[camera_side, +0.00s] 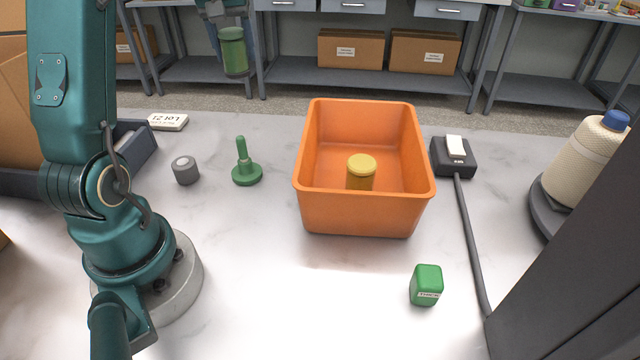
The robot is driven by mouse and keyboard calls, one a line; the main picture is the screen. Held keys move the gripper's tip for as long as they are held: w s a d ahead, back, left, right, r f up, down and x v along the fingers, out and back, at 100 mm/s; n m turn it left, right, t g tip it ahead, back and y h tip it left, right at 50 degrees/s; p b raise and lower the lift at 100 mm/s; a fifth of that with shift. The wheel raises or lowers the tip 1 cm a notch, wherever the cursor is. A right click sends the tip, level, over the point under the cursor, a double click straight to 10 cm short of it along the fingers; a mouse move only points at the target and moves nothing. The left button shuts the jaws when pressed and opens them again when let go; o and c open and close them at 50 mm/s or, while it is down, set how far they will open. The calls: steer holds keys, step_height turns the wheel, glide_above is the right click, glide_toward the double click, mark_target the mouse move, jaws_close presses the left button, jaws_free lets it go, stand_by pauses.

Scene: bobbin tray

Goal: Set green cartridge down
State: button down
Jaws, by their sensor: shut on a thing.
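My gripper (234,62) is at the top of the side view, shut on a green cartridge (232,50). The cartridge is a small upright cylinder with a lighter top, held high above the table. In the picture it is above and left of the orange bin (358,213), over the background floor and shelves. A yellow-capped cylinder (361,170) stands inside the bin. The upper part of my gripper is cut off by the frame edge.
A green peg on a round base (246,174) and a grey cylinder (185,170) stand left of the bin. A green block (426,284) sits in front. A black device (453,157) with a cable and a thread cone (588,160) are right.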

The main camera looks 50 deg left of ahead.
steer(key=w+d+m+t+h, duration=0.25)
steer(key=d+m, duration=0.75)
steer(key=d, duration=1.3)
steer(key=s+d+m+g+h, duration=0.1)
steer(key=s+d+m+h, duration=0.1)
steer(key=s+d+m, duration=0.4)
steer(key=s+d+m+g+h, duration=0.1)
steer(key=s+d+m+h, duration=0.2)
steer(key=d, duration=0.6)
steer(key=shift+t+y, duration=0.25)
steer(key=shift+y, duration=0.3)
steer(key=s+d+f, duration=0.1)
steer(key=d+f, duration=0.2)
steer(key=f, duration=0.1)
steer(key=s+d+f, duration=0.2)
steer(key=d+f, duration=0.1)
steer(key=f, duration=0.1)
steer(key=s+d+f, duration=0.1)
steer(key=d+f, duration=0.3)
steer(key=shift+s+d+f, duration=0.1)
steer(key=shift+s+f, duration=0.05)
steer(key=shift+s, duration=0.15)
steer(key=shift+f, duration=2)
steer(key=shift+n, duration=0.3)
